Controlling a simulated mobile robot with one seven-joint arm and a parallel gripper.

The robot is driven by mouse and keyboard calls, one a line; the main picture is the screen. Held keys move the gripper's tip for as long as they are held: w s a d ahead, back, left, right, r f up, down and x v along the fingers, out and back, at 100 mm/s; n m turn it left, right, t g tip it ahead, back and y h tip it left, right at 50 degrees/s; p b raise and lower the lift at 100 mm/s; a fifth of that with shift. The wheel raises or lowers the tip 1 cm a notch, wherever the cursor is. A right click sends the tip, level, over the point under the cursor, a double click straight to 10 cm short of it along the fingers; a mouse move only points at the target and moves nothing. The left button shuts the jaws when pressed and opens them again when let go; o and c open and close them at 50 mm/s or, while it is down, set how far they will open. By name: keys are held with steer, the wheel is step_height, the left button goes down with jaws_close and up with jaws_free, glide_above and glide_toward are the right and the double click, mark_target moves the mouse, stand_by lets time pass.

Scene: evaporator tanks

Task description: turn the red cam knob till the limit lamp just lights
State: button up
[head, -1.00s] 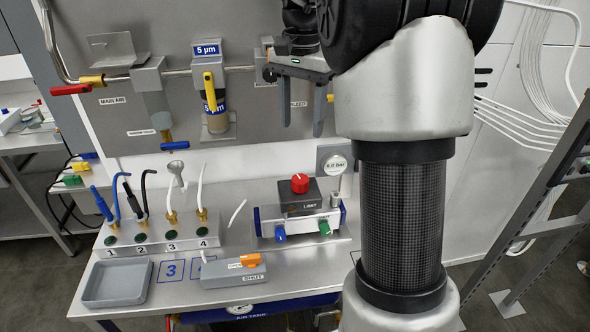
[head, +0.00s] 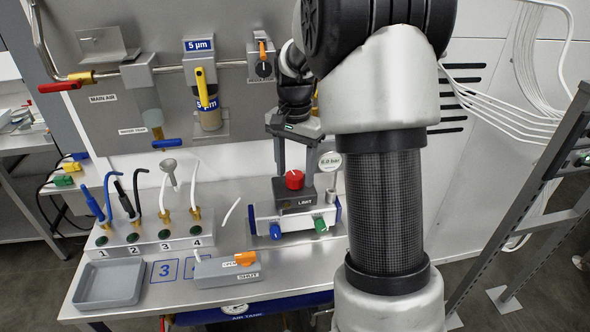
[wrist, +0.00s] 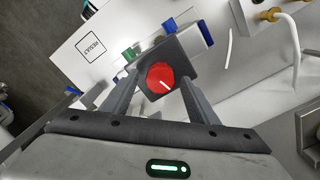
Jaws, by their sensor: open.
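The red cam knob (head: 295,180) sits on top of a dark block marked LIMIT (head: 297,201). In the wrist view the knob (wrist: 160,76) shows a white pointer line slanting toward the lower right. My gripper (head: 296,174) is open above the block, pointing down, with one finger on each side of the knob. In the wrist view its fingers (wrist: 158,84) also flank the knob, with gaps visible; contact cannot be told. I cannot make out a lit limit lamp on the block.
The block stands on a white base with blue (head: 275,231) and green (head: 321,224) fittings. A round gauge (head: 330,161) is close behind at right. A valve box with an orange lever (head: 246,258), a grey tray (head: 108,284) and a numbered hose rack (head: 150,240) are left.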

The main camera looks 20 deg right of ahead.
steer(key=shift+c, duration=0.2)
steer(key=c, duration=1)
steer(key=shift+r+n+p, duration=0.1)
steer(key=shift+n+p, duration=0.3)
steer(key=shift+n, duration=0.6)
steer(key=n, duration=0.2)
steer(key=shift+n, duration=0.4)
steer(key=o, duration=1)
steer(key=shift+o, duration=0.2)
